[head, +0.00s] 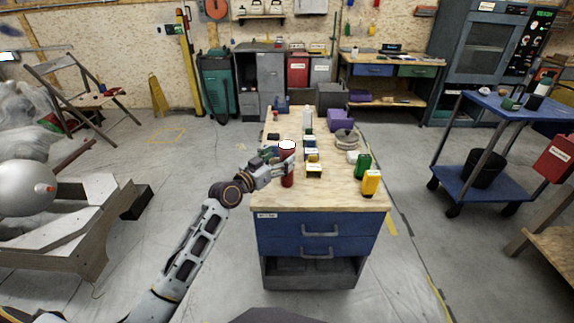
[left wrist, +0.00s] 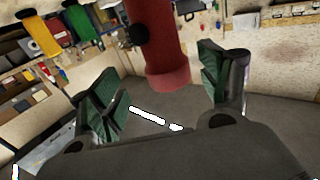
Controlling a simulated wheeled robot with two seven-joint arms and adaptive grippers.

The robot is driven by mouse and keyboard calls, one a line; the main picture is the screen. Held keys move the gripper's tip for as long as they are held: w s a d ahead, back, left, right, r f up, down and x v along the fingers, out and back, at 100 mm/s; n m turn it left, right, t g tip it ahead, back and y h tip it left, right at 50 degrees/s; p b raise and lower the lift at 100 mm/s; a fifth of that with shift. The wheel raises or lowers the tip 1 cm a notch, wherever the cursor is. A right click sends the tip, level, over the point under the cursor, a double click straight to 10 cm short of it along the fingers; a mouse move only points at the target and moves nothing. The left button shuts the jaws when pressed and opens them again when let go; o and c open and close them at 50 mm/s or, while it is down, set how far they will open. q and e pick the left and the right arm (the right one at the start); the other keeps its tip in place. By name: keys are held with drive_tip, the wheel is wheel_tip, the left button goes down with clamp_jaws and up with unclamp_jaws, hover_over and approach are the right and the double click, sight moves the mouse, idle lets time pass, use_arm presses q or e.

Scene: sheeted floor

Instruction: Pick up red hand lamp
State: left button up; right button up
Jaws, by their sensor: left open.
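The red hand lamp (head: 287,177) stands on the wooden top of a blue workbench, near its front left part, with a bright white top. In the left wrist view the red lamp body (left wrist: 160,45) hangs in from the top edge, between the two fingers. My left gripper (head: 284,168) is at the lamp. Its green-padded fingers (left wrist: 165,85) are open, one on each side of the lamp, with gaps visible between pads and lamp. My right gripper is not in view.
The workbench top (head: 325,199) also holds a yellow container (head: 371,183), a green one (head: 362,165), a grey coiled item (head: 345,139), a purple box (head: 340,120) and several small boxes behind the lamp. A blue cart (head: 510,110) stands at right.

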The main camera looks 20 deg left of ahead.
sight(283, 153)
use_arm(q)
drive_tip(key=shift+w, duration=0.15)
idle(0.3)
drive_tip(key=shift+w+d, duration=0.15)
drive_tip(key=shift+w, duration=0.6)
drive_tip(key=shift+w+d+r, duration=0.1)
drive_tip(key=shift+w, duration=0.55)
drive_tip(key=shift+b+x, duration=0.35)
drive_tip(key=shift+x, duration=0.55)
drive_tip(key=shift+w, duration=0.2)
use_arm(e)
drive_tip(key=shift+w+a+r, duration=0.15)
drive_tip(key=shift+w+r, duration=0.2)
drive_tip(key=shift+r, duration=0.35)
use_arm(q)
drive_tip(key=shift+d, duration=0.1)
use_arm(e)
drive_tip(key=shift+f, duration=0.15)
use_arm(q)
drive_tip(key=c, duration=1.4)
drive_tip(key=shift+c, duration=0.6)
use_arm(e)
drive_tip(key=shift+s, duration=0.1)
